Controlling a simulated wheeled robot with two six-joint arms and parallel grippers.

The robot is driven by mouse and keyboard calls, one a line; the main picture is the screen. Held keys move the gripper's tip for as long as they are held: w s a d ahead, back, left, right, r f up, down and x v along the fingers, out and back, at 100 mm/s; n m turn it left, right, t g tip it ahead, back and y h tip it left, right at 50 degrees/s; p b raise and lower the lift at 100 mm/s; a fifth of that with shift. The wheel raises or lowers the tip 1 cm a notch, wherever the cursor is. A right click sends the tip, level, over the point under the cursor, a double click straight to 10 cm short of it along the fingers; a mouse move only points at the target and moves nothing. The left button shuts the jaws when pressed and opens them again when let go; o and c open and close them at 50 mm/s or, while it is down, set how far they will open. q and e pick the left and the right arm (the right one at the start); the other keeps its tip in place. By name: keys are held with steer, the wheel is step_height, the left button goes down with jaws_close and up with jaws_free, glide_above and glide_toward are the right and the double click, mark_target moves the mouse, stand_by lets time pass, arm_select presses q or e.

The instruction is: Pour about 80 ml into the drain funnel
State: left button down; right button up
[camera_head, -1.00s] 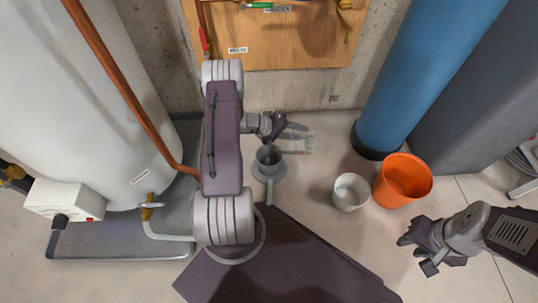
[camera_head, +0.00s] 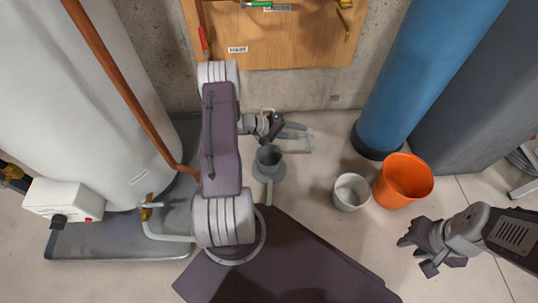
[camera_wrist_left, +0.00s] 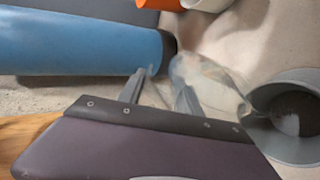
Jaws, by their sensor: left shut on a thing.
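The grey drain funnel (camera_head: 268,156) stands on the floor in the middle of the head view, with a pipe running from its foot. In the left wrist view its round mouth (camera_wrist_left: 290,105) opens at the right. My left gripper (camera_head: 285,130) is shut on a clear container (camera_head: 299,144), just behind and right of the funnel. In the left wrist view the clear container (camera_wrist_left: 205,82) shows beyond the fingers, its edge close to the funnel rim. I cannot tell its tilt or its liquid level. My right gripper (camera_head: 420,255) is open and empty at the right.
A white bucket (camera_head: 350,192) and an orange bucket (camera_head: 403,181) stand right of the funnel. A blue cylinder (camera_head: 420,75) is behind them. A white tank (camera_head: 85,100) with a copper pipe (camera_head: 125,85) fills the left. A wooden tool board (camera_head: 290,45) is at the back.

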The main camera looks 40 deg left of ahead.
mark_target(309, 137)
arm_select(q)
steer(key=shift+r, duration=0.1)
stand_by(0.3)
steer(key=w+d+r+g+y+p, duration=0.1)
steer(key=w+d+g+p, duration=0.1)
steer(key=p, duration=0.4)
steer(key=shift+r+y, duration=0.3)
steer(key=shift+y, duration=0.1)
steer(key=f, duration=0.1)
steer(key=f+g+b, duration=0.1)
steer(key=f, duration=0.1)
steer(key=shift+w+d+y, duration=0.1)
steer(key=shift+d+y, duration=0.1)
steer(key=shift+y, duration=0.2)
steer(key=shift+a+f, duration=0.1)
steer(key=shift+f, duration=0.05)
steer(key=shift+w+d+f+g+y, duration=0.2)
steer(key=shift+f+g+y, duration=0.1)
steer(key=shift+g, duration=0.1)
steer(key=shift+f, duration=0.15)
